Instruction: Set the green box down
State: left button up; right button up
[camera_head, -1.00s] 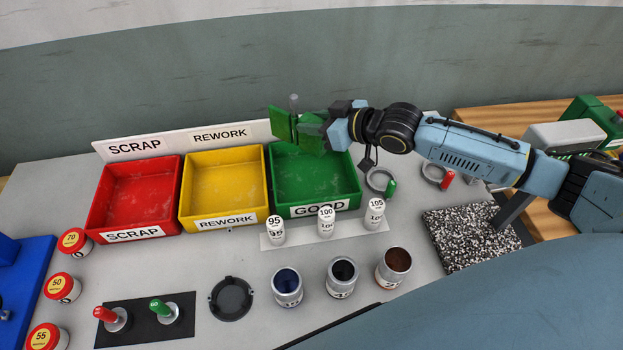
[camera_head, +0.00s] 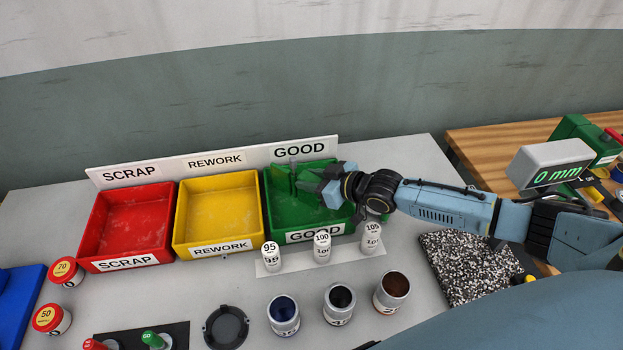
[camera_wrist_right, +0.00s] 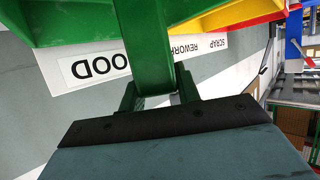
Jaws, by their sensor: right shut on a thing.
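My right gripper (camera_head: 312,182) shows at the green GOOD tray (camera_head: 344,224) in the head view. It is shut on a green piece (camera_head: 282,181), taken as the green box, with a small grey pin sticking up. The green piece overlaps the tray's back left part; whether it touches the tray cannot be told. In the right wrist view the green piece (camera_wrist_right: 146,45) runs up from between the fingers (camera_wrist_right: 158,96). Its far end is cut off by the frame. My left gripper is not in view.
A yellow REWORK tray (camera_head: 219,205) and a red SCRAP tray (camera_head: 125,228) stand to the left. A label board (camera_head: 240,160) is behind. White marked cylinders (camera_head: 322,245) and open cups (camera_head: 339,303) stand in front. A speckled plate (camera_head: 465,268) lies at right.

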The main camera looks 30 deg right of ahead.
jog(key=shift+f+b, duration=0.5)
jog(key=shift+f, duration=0.1)
jog(key=o, duration=1)
jog(key=shift+c, duration=0.2)
jog(key=shift+r, duration=0.1)
jog(key=shift+r+p, duration=0.25)
jog(key=shift+p, duration=0.1)
jog(key=shift+r+p, duration=0.4)
jog(key=shift+r, duration=0.15)
jog(key=v, duration=1.1)
jog(key=shift+s+d, duration=0.15)
jog(key=shift+s, duration=0.3)
